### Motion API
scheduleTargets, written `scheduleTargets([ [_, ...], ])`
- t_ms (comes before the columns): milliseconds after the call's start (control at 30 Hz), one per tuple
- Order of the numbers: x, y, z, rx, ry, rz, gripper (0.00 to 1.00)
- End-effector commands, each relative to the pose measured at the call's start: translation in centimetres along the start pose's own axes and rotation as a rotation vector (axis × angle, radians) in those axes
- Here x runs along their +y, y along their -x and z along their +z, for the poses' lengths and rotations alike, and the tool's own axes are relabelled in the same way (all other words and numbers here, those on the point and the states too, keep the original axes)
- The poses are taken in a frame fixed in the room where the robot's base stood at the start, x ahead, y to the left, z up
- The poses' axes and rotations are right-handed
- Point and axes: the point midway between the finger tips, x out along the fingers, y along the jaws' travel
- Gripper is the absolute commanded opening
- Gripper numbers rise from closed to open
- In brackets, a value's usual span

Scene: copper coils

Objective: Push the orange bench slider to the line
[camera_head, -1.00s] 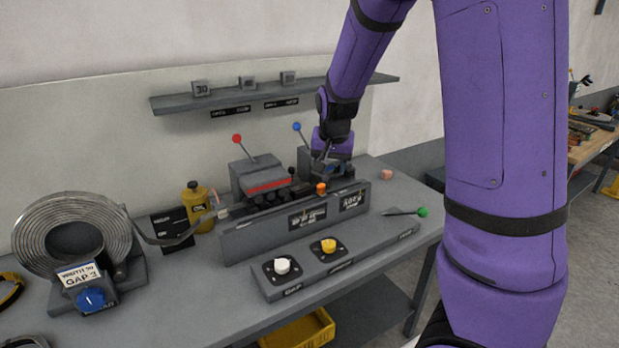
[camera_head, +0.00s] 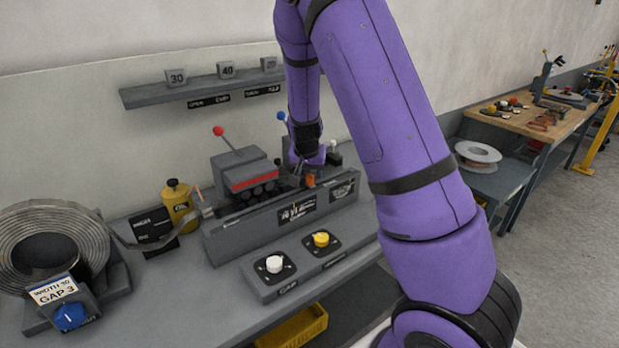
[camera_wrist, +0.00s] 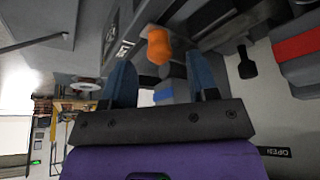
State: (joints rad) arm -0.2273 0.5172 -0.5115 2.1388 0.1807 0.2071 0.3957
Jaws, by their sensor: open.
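The orange slider (camera_head: 310,181) is a small knob on the front rail of the grey bench machine (camera_head: 270,221). In the wrist view the orange slider (camera_wrist: 159,45) appears just beyond the fingertips, roughly in line with the space between them. My gripper (camera_wrist: 162,72) is open, with its two blue fingers apart and nothing held. In the head view my gripper (camera_head: 299,172) is low over the machine, close to the slider on its left and back side, partly hidden by the machine. I cannot tell whether it touches the slider. I cannot make out the line.
A red-striped block (camera_head: 250,177) with a red-knobbed lever stands left of my gripper. A yellow oil can (camera_head: 180,207) and a metal coil (camera_head: 45,245) are further left. White (camera_head: 274,264) and yellow (camera_head: 321,239) buttons sit in front. A shelf (camera_head: 200,90) hangs behind.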

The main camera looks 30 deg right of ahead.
Motion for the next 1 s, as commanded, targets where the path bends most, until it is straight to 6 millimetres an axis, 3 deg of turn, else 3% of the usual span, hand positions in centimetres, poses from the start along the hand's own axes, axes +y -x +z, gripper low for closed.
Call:
scheduleTargets([
  [233, 0.1, -2.8, 0.1, -0.002, -0.001, 0.001, 0.54],
  [600, 0.0, -3.3, 0.0, 0.000, 0.000, -0.001, 0.54],
  [633, 0.0, -3.3, 0.0, 0.000, 0.000, -0.001, 0.52],
  [867, 0.0, -3.3, 0.0, -0.001, 0.000, -0.001, 0.00],
  [1000, 0.1, -3.3, 0.0, -0.001, -0.001, 0.000, 0.00],
])
